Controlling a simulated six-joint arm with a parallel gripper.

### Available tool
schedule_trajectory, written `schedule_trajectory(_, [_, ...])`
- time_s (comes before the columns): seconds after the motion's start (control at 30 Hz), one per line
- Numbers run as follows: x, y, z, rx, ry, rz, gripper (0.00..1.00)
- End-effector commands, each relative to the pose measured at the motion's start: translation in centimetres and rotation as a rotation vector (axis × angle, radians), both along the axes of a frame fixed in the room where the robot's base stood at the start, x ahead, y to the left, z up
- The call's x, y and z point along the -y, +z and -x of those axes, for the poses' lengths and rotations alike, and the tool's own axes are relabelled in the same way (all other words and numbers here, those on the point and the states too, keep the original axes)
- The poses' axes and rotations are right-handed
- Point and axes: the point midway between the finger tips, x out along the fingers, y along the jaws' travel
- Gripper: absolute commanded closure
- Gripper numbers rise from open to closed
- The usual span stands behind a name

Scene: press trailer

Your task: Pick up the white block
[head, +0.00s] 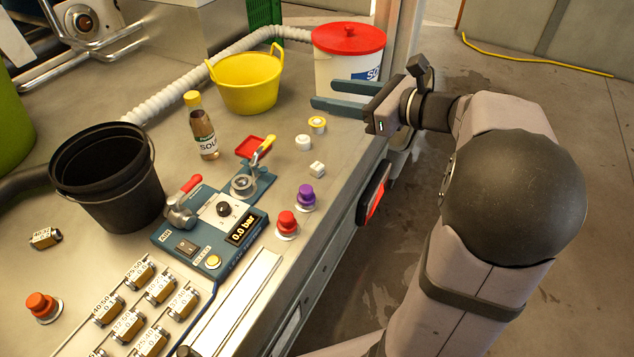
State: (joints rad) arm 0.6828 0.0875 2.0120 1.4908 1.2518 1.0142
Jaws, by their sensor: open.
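A small white block (317,169) with a few dark marks lies on the metal bench near its right edge. My gripper (323,94) is at the upper right, with its two blue-grey fingers apart and nothing between them. It points left, in front of the white bucket, and appears farther back along the bench than the block. The block is clear of the fingers and fully visible.
A white rounded piece (303,142) and a yellow-rimmed piece (317,123) stand behind the block. Purple (306,195) and red (287,222) knobs are in front. A valve panel (205,235), bottle (201,130), yellow tub (247,85) and red-lidded bucket (345,65) surround them.

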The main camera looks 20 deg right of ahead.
Motion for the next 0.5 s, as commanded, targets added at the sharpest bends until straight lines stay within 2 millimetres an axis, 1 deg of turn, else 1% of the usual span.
schedule_trajectory(0.03, [1.5, -0.5, -0.5, 0.011, -0.042, -0.053, 0.55])
schedule_trajectory(0.1, [2.8, -0.3, -0.9, 0.022, -0.083, -0.118, 0.55])
schedule_trajectory(0.27, [2.3, -5.7, -0.8, 0.013, -0.074, -0.112, 0.55])
schedule_trajectory(0.3, [2.3, -7.1, -0.8, 0.012, -0.074, -0.111, 0.55])
schedule_trajectory(0.37, [2.3, -9.1, -0.8, 0.013, -0.074, -0.109, 0.55])
schedule_trajectory(0.5, [2.2, -14.1, -0.8, 0.012, -0.073, -0.109, 0.55])
